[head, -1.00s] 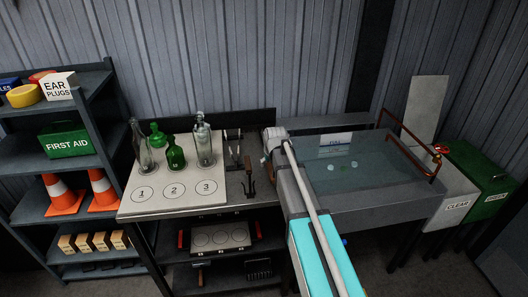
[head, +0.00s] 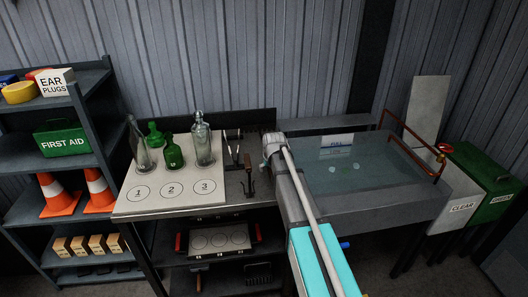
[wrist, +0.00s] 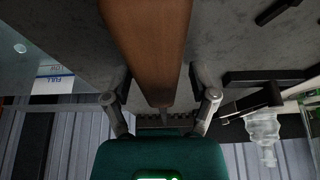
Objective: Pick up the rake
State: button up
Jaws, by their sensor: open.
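A wooden handle (wrist: 146,45), apparently the rake's, fills the upper middle of the wrist view. It tapers to a metal shank near a dark toothed edge (wrist: 160,120). My gripper (wrist: 160,85) is open, with one finger on each side of the handle's line; I cannot tell whether either finger touches it. In the head view, a brown-handled tool (head: 248,186), probably the same rake, is on the dark bench top right of the numbered plate. The arm's wrist is just right of it; the fingers are not clear there.
Dark tools (wrist: 260,98) lie close beside the gripper in the wrist view. Glass bottles (head: 173,152) stand on the numbered plate (head: 150,205) to the left. A water tank (head: 345,215) is on the right. A corrugated wall closes the back.

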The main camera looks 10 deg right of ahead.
dwell(0.3)
grip_shut()
dwell(0.3)
